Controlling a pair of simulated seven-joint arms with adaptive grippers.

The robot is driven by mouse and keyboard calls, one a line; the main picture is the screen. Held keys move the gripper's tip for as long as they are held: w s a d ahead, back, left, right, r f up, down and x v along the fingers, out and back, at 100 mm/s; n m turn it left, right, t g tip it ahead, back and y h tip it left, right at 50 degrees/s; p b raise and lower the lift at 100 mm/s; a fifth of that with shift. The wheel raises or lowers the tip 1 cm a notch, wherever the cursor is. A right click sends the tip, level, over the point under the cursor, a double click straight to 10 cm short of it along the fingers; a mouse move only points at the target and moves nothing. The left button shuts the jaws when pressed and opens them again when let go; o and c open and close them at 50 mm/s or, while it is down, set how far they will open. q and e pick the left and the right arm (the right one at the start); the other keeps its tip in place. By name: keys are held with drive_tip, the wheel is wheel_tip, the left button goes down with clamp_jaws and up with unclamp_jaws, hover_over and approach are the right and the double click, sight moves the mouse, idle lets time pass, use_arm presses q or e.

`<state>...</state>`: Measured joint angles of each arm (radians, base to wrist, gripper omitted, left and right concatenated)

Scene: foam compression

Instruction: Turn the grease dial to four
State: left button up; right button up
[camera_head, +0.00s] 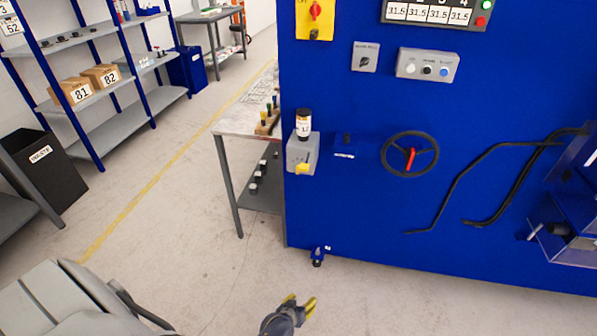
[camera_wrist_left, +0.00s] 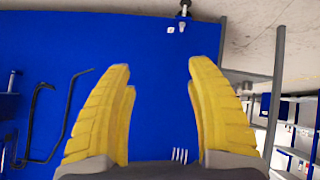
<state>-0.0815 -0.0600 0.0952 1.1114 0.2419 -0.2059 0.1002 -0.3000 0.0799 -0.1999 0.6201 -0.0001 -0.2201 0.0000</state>
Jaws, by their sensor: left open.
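A small grey plate with a dark knob (camera_head: 364,60) is on the upper part of the blue machine panel (camera_head: 330,215) in the head view. Its label is too small to read, so I cannot tell whether it is the grease dial. Lower left on the panel is a grey box (camera_head: 299,148) with a dark-capped bottle (camera_head: 304,122) and a yellow part. My left gripper (camera_head: 298,307) is open and empty, low in front of the machine and well below these. In the left wrist view its yellow fingers (camera_wrist_left: 160,105) are apart with blue panel behind. My right gripper is not in view.
A black handwheel (camera_head: 410,154) with a red handle and bent dark hoses (camera_head: 470,165) stick out from the panel. A button box (camera_head: 427,66) is above. A metal table (camera_head: 240,120) stands left of the machine. The floor around my left gripper is clear.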

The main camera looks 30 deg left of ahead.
use_arm(q)
drive_tip(key=w+a+r+n+t, duration=0.2)
drive_tip(key=w+r, duration=0.4)
drive_tip(key=r, duration=0.2)
drive_tip(key=n+t+y, duration=0.4)
drive_tip(key=n+t, duration=0.2)
drive_tip(key=n, duration=0.5)
approach(298, 171)
drive_tip(key=x, duration=1)
drive_tip(key=shift+w+f, duration=0.1)
drive_tip(key=shift+w, duration=0.2)
drive_tip(key=shift+c, duration=0.3)
clamp_jaws()
